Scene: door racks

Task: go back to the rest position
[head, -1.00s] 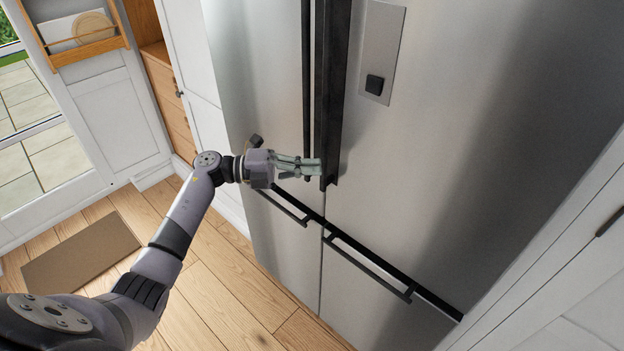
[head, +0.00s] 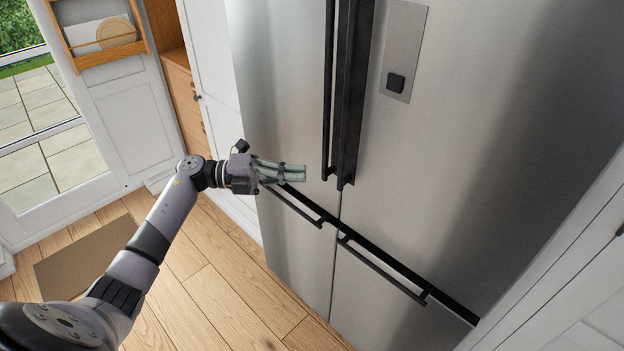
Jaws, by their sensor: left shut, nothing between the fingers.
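My left gripper (head: 303,173) is shut and empty. It is in front of the lower part of the steel fridge's (head: 480,120) upper left door, left of the two long black vertical handles (head: 349,95) and apart from them in the picture. My left arm reaches in from the lower left corner. The fridge doors and the lower drawers look closed. My right gripper is not in view.
Black drawer handles (head: 385,271) run along the fridge's lower drawers. A white door with a wooden rack (head: 140,45) stands at the upper left. A brown mat (head: 85,258) lies on the wooden floor. White cabinet fronts (head: 590,260) are at the right.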

